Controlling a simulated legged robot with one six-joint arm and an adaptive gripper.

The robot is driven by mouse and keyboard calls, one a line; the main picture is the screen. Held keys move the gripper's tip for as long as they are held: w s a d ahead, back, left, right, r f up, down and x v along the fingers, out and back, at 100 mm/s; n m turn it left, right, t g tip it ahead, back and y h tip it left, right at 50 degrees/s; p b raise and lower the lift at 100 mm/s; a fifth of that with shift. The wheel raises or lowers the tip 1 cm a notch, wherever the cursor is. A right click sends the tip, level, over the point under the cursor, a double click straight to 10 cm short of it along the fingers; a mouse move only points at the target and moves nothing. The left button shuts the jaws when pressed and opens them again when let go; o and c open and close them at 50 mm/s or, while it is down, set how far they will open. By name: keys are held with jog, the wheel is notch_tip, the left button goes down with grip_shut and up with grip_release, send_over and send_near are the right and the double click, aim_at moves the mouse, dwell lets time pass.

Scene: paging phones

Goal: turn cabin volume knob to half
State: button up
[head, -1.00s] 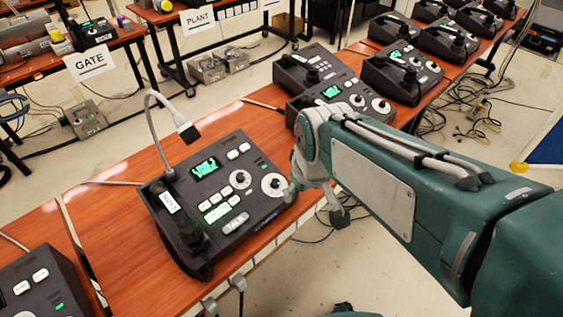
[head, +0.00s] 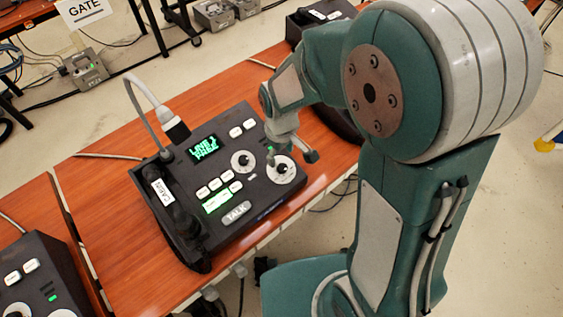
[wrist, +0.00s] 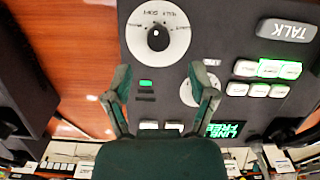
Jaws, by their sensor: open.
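The cabin paging phone (head: 225,205) is a dark console on the wooden table, with a label reading CABIN on its handset and a lit green screen. Its larger volume knob (head: 282,169) is at the console's right, a dark knob on a white dial. My gripper (head: 292,152) is just above the larger knob. In the wrist view, its two fingers (wrist: 160,80) are spread, with the knob beyond their tips, apart from them.
A bent microphone (head: 172,128) rises from the console's back left. Another console (head: 35,275) stands at lower left, and others sit behind my arm. TALK button (head: 237,213) is near the front.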

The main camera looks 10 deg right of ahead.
aim_at(282, 166)
notch_tip(282, 166, down, 6)
jog(key=shift+d+r, duration=0.15)
grip_shut()
